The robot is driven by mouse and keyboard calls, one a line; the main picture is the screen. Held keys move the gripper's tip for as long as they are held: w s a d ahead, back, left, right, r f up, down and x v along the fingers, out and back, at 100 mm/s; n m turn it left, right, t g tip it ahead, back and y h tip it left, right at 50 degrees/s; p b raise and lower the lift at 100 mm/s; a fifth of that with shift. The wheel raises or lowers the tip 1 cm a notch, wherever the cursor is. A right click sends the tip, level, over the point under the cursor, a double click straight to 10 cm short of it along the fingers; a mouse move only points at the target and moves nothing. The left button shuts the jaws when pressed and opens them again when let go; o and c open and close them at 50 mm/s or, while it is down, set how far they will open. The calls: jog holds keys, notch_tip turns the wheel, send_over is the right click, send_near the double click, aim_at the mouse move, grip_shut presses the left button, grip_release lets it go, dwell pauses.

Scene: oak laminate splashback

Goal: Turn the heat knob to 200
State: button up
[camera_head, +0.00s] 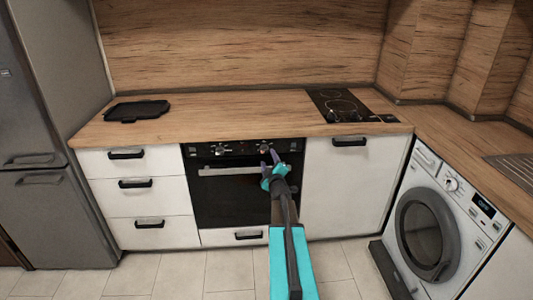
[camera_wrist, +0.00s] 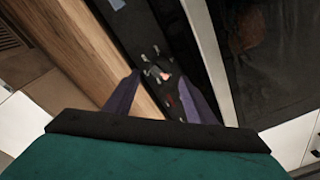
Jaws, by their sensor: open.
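The built-in oven (camera_head: 225,203) has a black control panel with a left knob (camera_head: 221,150) and a right knob (camera_head: 265,147). My gripper (camera_head: 269,157) is at the right knob in the head view and partly covers that area. In the wrist view my gripper (camera_wrist: 159,77) is open, its two purple fingers spread on either side of a knob (camera_wrist: 157,71) on the dark panel. I cannot tell whether the fingers touch it. The number markings and the knob's setting are too small to read, and I cannot tell which knob is labelled heat.
The silver oven handle (camera_head: 229,171) runs just below the panel, close to my gripper. The wooden worktop (camera_head: 225,107) overhangs above it, with a black tray (camera_head: 137,111) and a hob (camera_head: 340,103). A washing machine (camera_head: 445,215) stands at the right.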

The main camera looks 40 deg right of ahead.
aim_at(266, 152)
jog(key=shift+p+x, duration=0.45)
jog(key=shift+x, duration=2.7)
jog(key=c, duration=0.9)
jog(key=shift+d, duration=0.25)
jog(key=shift+c, duration=0.6)
jog(key=shift+a, duration=0.15)
